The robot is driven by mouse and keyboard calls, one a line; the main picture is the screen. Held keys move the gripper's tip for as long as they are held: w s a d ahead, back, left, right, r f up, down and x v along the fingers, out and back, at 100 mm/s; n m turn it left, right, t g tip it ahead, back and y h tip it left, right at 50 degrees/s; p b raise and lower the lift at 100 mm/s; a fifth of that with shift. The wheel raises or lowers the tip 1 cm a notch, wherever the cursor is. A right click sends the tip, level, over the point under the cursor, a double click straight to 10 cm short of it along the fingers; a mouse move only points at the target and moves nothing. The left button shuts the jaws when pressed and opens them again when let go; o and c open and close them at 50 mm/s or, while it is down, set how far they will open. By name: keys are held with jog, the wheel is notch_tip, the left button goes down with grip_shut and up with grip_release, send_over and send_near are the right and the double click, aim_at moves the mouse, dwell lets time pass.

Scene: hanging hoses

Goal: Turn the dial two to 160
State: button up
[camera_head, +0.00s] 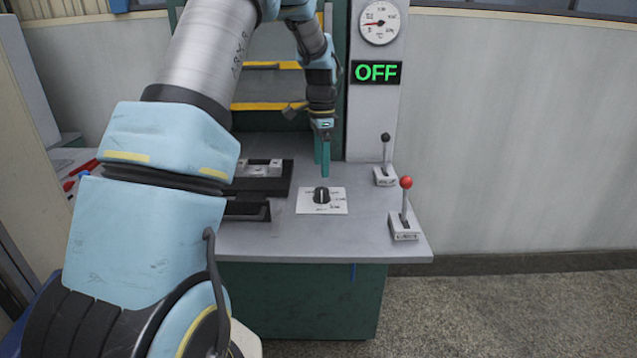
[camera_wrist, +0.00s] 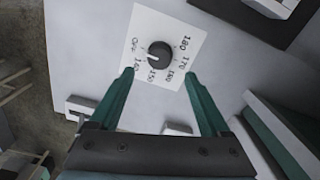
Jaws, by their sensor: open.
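The dial (camera_head: 322,195) is a black round knob on a white square plate on the grey worktop. In the wrist view the dial (camera_wrist: 159,54) has OFF and numbers from 140 to 180 around it. A small pale mark on the knob's left side appears to face OFF, but it is too small to be sure. My gripper (camera_head: 322,172) points down above the dial, with green fingers. In the wrist view my gripper (camera_wrist: 159,74) is open and empty, its fingertips spread on either side of the knob and apart from it.
A green OFF display (camera_head: 376,72) hangs below a round gauge (camera_head: 380,22) on the post. A red-knobbed lever (camera_head: 405,210) and a black-knobbed lever (camera_head: 386,160) stand right of the dial. A black tray-like fixture (camera_head: 283,190) lies to its left.

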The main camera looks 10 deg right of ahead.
aim_at(322, 190)
notch_tip(322, 190, down, 8)
jog(key=shift+r+p, duration=0.1)
jog(key=shift+p, duration=0.75)
jog(key=shift+s, duration=0.1)
grip_shut()
